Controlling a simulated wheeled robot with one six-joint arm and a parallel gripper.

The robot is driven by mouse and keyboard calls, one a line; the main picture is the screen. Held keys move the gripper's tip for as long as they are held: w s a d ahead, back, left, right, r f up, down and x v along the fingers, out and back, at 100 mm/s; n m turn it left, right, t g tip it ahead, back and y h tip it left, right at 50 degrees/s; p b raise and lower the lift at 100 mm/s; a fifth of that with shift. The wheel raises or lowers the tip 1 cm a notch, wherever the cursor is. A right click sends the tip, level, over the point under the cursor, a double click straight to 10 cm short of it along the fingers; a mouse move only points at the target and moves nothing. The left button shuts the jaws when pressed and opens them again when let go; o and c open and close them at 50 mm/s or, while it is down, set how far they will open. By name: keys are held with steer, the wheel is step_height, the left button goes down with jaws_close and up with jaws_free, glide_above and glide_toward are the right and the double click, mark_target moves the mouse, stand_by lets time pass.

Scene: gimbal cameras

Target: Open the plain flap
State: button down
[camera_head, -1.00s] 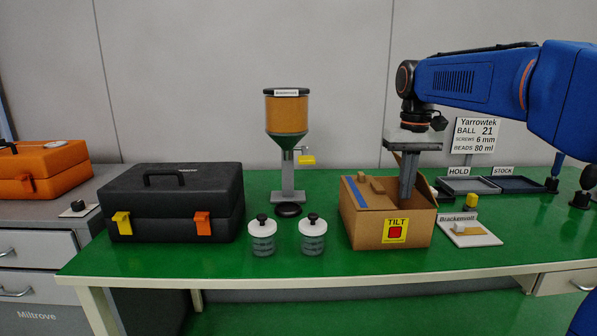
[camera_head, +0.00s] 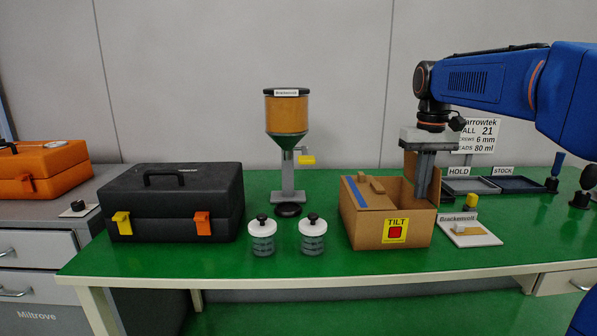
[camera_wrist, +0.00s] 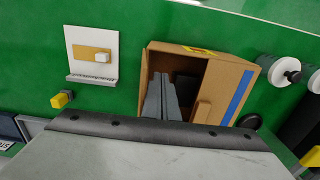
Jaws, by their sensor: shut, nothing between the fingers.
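The cardboard box (camera_head: 370,233) stands on the green bench, with a yellow TILT label on its front. Its left flap (camera_head: 375,200), with a blue stripe and a small block, lies closed. The right half is open, and the dark inside shows in the wrist view (camera_wrist: 187,90). A plain brown panel (camera_head: 410,162), seemingly the plain flap, stands up at the back right, partly hidden behind my gripper. My gripper (camera_head: 421,197) is shut and empty, pointing down with its tips at the open right half. The wrist view shows the fingers (camera_wrist: 163,80) over the opening.
Two white-lidded jars (camera_head: 287,236) stand left of the box. A dispenser (camera_head: 286,130) stands behind, a black toolbox (camera_head: 172,203) farther left. HOLD and STOCK trays (camera_head: 495,184) are at back right.

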steer(key=shift+d, duration=1.35)
steer(key=shift+a, duration=1.55)
step_height(320, 180, up, 12)
steer(key=s+a+f+t, duration=0.1)
steer(key=s+f+t, duration=0.3)
steer(key=s+f, duration=2.5)
step_height(320, 180, down, 2)
steer(key=shift+f+t, duration=0.1)
steer(key=shift+t, duration=0.3)
